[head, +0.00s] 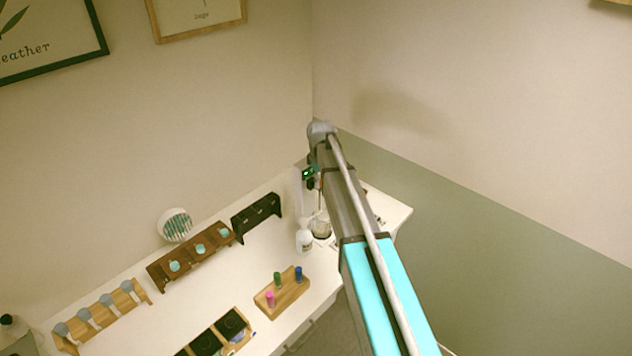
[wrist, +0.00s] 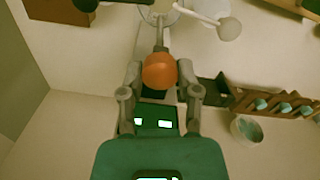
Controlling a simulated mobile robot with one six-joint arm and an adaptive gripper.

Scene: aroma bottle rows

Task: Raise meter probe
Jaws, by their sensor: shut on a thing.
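In the wrist view my gripper (wrist: 160,76) is shut on a round orange knob (wrist: 159,71), with a grey finger on each side. A thin rod (wrist: 159,36) runs from the knob toward the top edge, and I take knob and rod to be the meter probe. A dark green box with lit displays (wrist: 153,120) shows below the knob. In the head view a small green lit display (head: 308,172) shows beside my arm, above a glass beaker (head: 320,228). My arm hides the fingers there. I cannot tell whether the rod's tip is inside the beaker.
A white bottle (head: 304,241) stands close left of the beaker. Farther left are a dark rack (head: 256,216), a brown rack (head: 190,262) and a round white holder (head: 174,225). A wooden tray (head: 289,296) holds coloured vials in front. Walls meet behind the counter's corner.

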